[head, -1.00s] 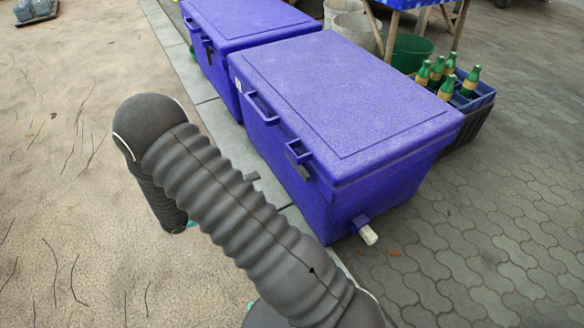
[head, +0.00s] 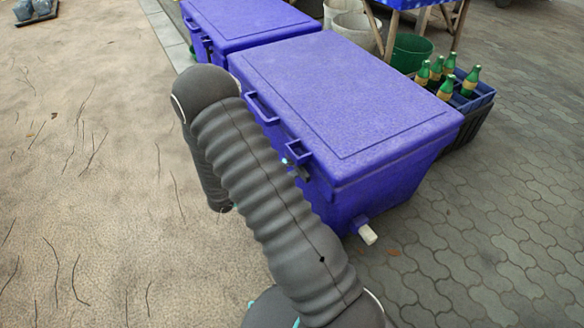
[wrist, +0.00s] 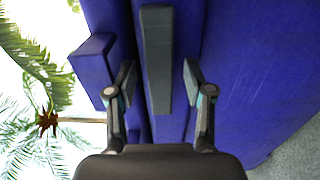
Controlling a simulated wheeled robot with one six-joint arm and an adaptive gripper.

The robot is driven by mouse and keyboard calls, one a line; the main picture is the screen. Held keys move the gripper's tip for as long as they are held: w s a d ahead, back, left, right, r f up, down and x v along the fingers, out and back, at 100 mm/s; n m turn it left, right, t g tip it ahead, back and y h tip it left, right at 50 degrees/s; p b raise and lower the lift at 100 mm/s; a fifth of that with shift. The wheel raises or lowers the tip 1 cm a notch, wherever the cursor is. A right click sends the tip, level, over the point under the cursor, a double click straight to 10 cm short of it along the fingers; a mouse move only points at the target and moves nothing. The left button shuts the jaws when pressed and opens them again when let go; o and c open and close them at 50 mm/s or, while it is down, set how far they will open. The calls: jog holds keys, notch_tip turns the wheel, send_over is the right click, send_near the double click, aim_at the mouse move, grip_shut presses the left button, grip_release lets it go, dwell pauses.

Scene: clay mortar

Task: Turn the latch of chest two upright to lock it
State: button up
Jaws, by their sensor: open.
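The nearer purple chest (head: 350,100) stands shut on the pavement; I see no number to tell which chest is two. In the wrist view, its dark grey latch (wrist: 157,50) is a straight bar running up and down the picture, with sky to the left, so it seems to lie level rather than upright. My gripper (wrist: 159,80) is open, one finger on each side of the bar, with a visible gap on both sides. In the head view, the arm hides most of the gripper, beside the chest's front; the latch is barely visible there.
A purple block juts out (wrist: 93,70) left of the fingers in the wrist view. A second purple chest (head: 245,22) stands behind. A crate of green bottles (head: 470,100) is at right, and a white-tipped spout (head: 367,234) sticks out low.

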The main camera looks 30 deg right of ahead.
grip_shut()
jog(key=shift+n, duration=0.4)
jog(key=n, duration=0.3)
jog(key=shift+n, duration=0.4)
jog(key=n+p, duration=0.1)
jog(key=n, duration=0.3)
jog(key=n+p, duration=0.1)
jog(key=n, duration=0.4)
jog(key=shift+r, duration=0.1)
jog(key=n+p, duration=0.2)
jog(key=n, duration=0.2)
jog(key=shift+n, duration=0.3)
